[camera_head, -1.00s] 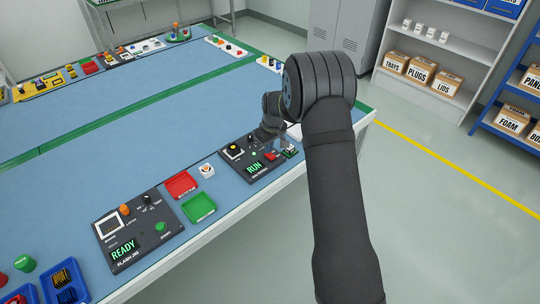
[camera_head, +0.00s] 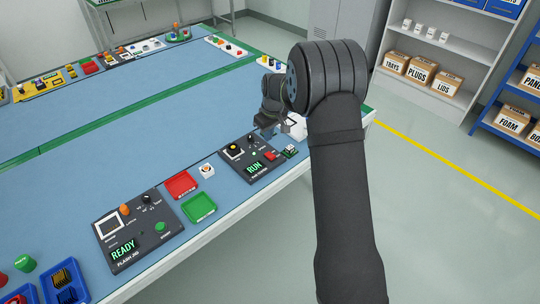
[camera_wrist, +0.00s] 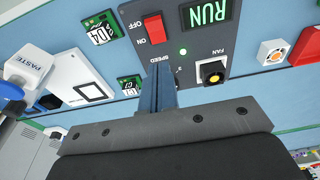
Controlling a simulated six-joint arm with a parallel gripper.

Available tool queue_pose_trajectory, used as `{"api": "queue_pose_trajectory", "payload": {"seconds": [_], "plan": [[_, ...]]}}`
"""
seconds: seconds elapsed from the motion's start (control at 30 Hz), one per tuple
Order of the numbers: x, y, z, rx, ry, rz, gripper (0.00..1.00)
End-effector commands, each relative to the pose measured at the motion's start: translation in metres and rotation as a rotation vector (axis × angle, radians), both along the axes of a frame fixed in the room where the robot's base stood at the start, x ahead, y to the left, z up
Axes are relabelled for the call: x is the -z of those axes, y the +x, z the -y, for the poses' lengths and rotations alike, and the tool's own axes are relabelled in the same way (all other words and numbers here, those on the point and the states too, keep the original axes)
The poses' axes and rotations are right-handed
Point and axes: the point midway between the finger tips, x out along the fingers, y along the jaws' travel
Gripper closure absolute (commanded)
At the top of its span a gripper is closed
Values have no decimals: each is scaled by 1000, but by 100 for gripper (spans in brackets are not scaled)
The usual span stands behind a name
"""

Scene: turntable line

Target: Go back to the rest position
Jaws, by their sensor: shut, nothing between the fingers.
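My gripper (camera_head: 262,122) is shut and empty. In the head view it hangs over the blue table, just behind the dark panel with the green RUN display (camera_head: 255,168). The gap between fingertips and panel cannot be judged. My dark upper arm hides part of the table's right end in the head view.
A READY panel (camera_head: 138,228), a red tray (camera_head: 181,185) and a green tray (camera_head: 199,208) stand along the near edge. A PASTE-labelled white item (camera_wrist: 28,68) is at the wrist view's left. The table's middle is clear. Shelves (camera_head: 430,60) stand behind.

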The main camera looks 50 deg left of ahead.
Motion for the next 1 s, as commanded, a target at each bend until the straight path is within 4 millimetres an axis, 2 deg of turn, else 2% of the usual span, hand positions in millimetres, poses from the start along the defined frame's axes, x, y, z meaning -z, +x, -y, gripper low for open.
{"api": "queue_pose_trajectory", "payload": {"seconds": [0.17,0.27,0.53,0.7,1.0], "plan": [[2,0,0,0,0,0,100],[10,0,0,0,0,0,100],[49,0,0,0,-1,-1,100],[66,0,0,0,0,0,100],[70,0,0,0,1,0,100]]}}
